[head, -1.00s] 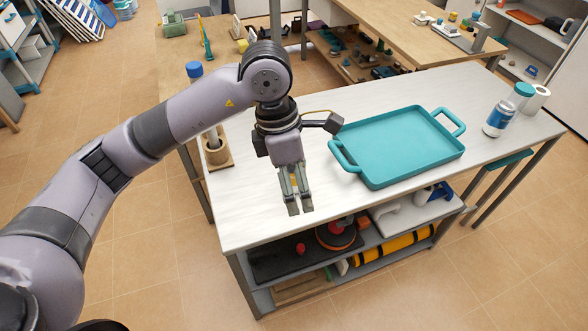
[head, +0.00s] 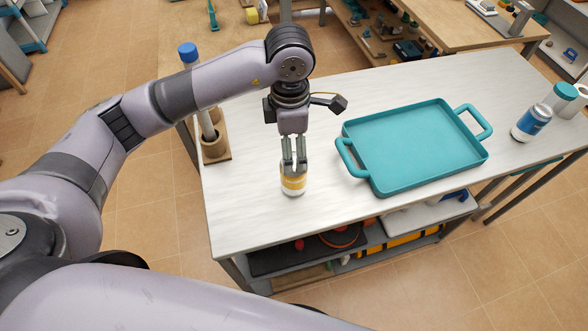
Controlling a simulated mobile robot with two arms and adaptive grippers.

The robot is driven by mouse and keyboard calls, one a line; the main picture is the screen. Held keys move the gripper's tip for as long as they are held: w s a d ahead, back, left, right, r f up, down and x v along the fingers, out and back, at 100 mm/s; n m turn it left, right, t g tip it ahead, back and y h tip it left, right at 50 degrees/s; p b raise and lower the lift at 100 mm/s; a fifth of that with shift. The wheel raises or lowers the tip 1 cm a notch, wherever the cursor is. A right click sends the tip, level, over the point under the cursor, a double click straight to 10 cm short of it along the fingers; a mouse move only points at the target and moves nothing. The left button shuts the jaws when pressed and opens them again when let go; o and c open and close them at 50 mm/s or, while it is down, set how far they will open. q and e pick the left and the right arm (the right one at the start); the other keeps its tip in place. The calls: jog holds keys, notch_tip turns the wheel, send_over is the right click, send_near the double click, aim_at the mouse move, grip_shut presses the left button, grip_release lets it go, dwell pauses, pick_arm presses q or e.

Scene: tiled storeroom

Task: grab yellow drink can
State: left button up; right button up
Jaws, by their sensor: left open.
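A yellow and white drink can (head: 293,185) stands upright on the white worktop, left of the teal tray. My left gripper (head: 294,168) points down at the can, with its two fingers apart and overlapping the can's upper part in the head view. The fingers and palm hide part of the can's top. I cannot tell whether the fingers touch the can or are just in front of it. My right gripper is not in view.
A teal tray (head: 415,150) with handles lies on the white worktop (head: 245,215). A wooden holder (head: 215,150) with a blue-capped tube (head: 188,52) stands at the left edge. A blue and white can (head: 531,123) and a teal-lidded jar (head: 562,96) stand at the right.

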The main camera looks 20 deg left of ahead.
aim_at(294, 171)
pick_arm(q)
notch_tip(294, 171, down, 4)
jog(key=shift+r+p, duration=0.1)
jog(key=shift+p, duration=0.2)
notch_tip(294, 171, down, 2)
jog(key=shift+w+f, duration=0.15)
jog(key=shift+f, duration=0.1)
jog(key=shift+d+f+p, duration=0.1)
jog(key=shift+f+p, duration=0.15)
jog(key=shift+p, duration=0.1)
jog(key=f, duration=0.2)
jog(key=f+p, duration=0.1)
jog(key=shift+w+d+f, duration=0.1)
jog(key=shift+w+f, duration=0.1)
jog(key=shift+f, duration=0.7)
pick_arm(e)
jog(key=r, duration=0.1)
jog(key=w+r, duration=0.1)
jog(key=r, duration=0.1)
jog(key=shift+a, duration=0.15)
pick_arm(q)
jog(key=shift+c, duration=0.5)
jog(key=shift+r, duration=0.1)
jog(key=c, duration=1.5)
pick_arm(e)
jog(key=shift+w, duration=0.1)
